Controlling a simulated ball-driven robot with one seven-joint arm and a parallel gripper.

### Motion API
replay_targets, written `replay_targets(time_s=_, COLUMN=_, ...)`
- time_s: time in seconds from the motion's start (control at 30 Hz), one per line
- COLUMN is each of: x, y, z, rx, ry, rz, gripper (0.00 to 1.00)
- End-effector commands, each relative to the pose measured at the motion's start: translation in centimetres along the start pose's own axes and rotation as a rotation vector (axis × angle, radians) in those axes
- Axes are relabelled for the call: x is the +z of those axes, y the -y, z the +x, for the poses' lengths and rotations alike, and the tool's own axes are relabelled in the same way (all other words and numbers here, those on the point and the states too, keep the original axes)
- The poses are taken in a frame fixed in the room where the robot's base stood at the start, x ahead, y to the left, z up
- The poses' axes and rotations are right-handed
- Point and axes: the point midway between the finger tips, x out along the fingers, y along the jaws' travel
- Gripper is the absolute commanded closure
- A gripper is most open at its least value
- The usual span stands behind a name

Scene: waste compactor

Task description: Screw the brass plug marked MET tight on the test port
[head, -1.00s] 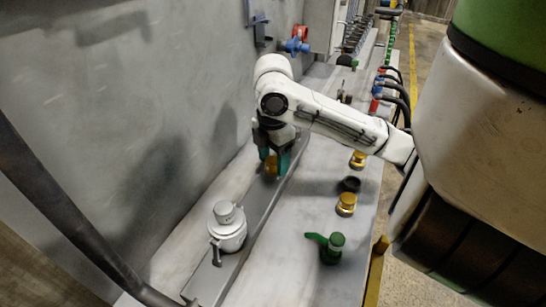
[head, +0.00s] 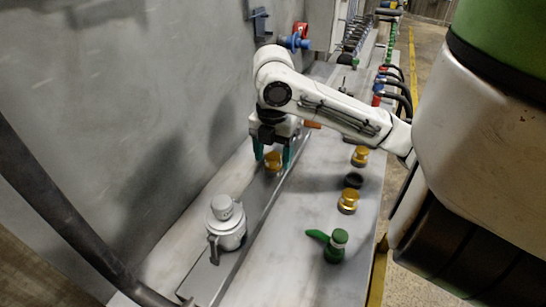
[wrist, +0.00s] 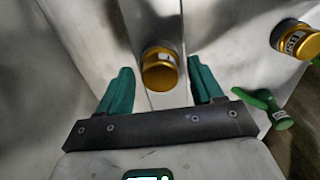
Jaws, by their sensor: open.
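A brass plug (head: 273,161) sits on the grey metal rail by the wall, seemingly on a port that I cannot see clearly. My gripper (head: 272,165) is open above it, with a teal finger on each side. In the wrist view the plug (wrist: 160,72) shows between the fingers (wrist: 160,66), with clear gaps on both sides. A label on its side is too small to read, so I cannot tell if it is marked MET. Two more brass plugs, a nearer one (head: 348,201) and a farther one (head: 360,156), stand on the bench to the right.
A grey capped fitting with a lever (head: 226,224) stands on the rail nearer me. A green-handled valve (head: 335,246) and a black ring (head: 354,181) are on the bench. The wall (head: 150,120) is close on the left. Hoses (head: 398,95) lie farther back.

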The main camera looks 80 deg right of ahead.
Motion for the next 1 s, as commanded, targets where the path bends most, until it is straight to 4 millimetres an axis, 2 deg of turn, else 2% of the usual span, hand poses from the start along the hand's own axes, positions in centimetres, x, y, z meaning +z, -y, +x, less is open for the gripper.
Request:
replay_targets(time_s=0.13, x=0.06, y=-0.01, z=0.2, rx=0.001, ry=0.003, rz=-0.103, gripper=0.34)
replay_targets(time_s=0.33, x=0.07, y=0.01, z=0.21, rx=0.0, ry=0.002, rz=-0.358, gripper=0.34)
replay_targets(time_s=0.57, x=0.04, y=0.02, z=0.07, rx=0.0, ry=0.001, rz=-0.484, gripper=0.34)
replay_targets(time_s=0.8, x=0.02, y=-0.01, z=0.24, rx=0.0, ry=0.003, rz=-0.773, gripper=0.34)
replay_targets(time_s=1.0, x=-0.01, y=-0.01, z=-0.02, rx=0.0, ry=0.001, rz=-0.902, gripper=0.34)
